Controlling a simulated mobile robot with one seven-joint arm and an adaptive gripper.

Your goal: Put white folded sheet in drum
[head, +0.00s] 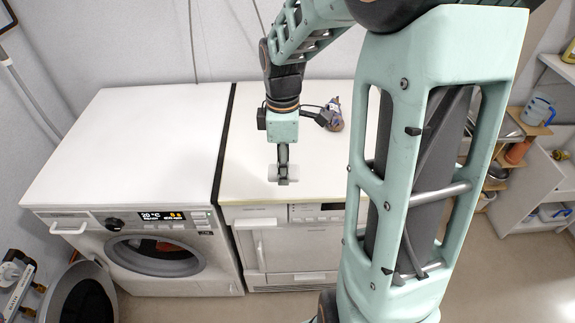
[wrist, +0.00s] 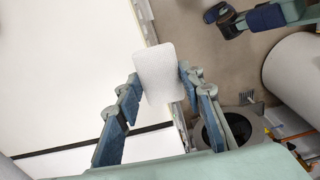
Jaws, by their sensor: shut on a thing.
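My gripper (head: 283,176) is shut on the white folded sheet (head: 275,173), a small pale block with rounded corners. In the wrist view the sheet (wrist: 160,75) sits between the two fingertips of my gripper (wrist: 157,77). It is near the front edge of the right machine's top; whether it touches the top I cannot tell. The drum (head: 155,256) is behind the round opening in the left washing machine's front, below and left of my gripper. Its inside is dark, and little of it shows.
The white tops of the left machine (head: 130,140) and right machine (head: 320,140) are mostly clear. A round grey thing (head: 88,298) stands left of the drum. Shelves (head: 545,185) stand far right.

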